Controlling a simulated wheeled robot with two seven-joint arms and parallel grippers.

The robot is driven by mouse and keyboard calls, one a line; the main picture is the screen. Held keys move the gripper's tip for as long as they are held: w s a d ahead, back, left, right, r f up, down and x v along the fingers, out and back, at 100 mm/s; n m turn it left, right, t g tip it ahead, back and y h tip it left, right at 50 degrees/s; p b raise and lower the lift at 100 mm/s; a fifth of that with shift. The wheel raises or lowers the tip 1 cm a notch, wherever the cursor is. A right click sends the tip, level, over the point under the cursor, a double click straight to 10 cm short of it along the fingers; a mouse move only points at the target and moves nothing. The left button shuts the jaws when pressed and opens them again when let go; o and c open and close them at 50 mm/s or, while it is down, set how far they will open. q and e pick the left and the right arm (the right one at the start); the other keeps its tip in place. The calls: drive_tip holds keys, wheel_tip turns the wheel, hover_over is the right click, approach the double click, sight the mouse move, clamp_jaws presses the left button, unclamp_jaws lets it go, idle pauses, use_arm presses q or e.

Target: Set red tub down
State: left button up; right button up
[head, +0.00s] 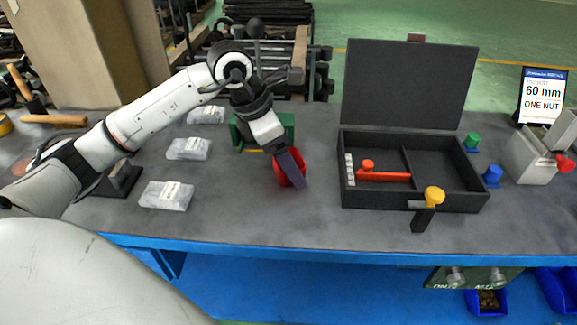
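The red tub (281,177) is at the middle of the grey bench in the head view, left of the black open case. My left gripper (292,170) reaches down to it from the upper left. One dark flat finger lies across the tub's near side and covers its middle; the other finger is hidden. The gripper appears shut on the tub. I cannot tell whether the tub's base touches the bench. My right gripper is not in view.
The black case (462,203) holds a red tool (385,176); a yellow-knobbed piece (434,197) is at its front. A green block (284,121) stands behind the tub. Clear packets (167,196) lie to the left. Bench in front of the tub is clear.

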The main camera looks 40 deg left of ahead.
use_arm(q)
drive_tip(key=shift+w+d+f, duration=0.1)
drive_tip(key=shift+f, duration=0.25)
drive_tip(key=c, duration=1.1)
drive_tip(key=shift+c, duration=0.2)
drive_tip(key=shift+r, duration=0.15)
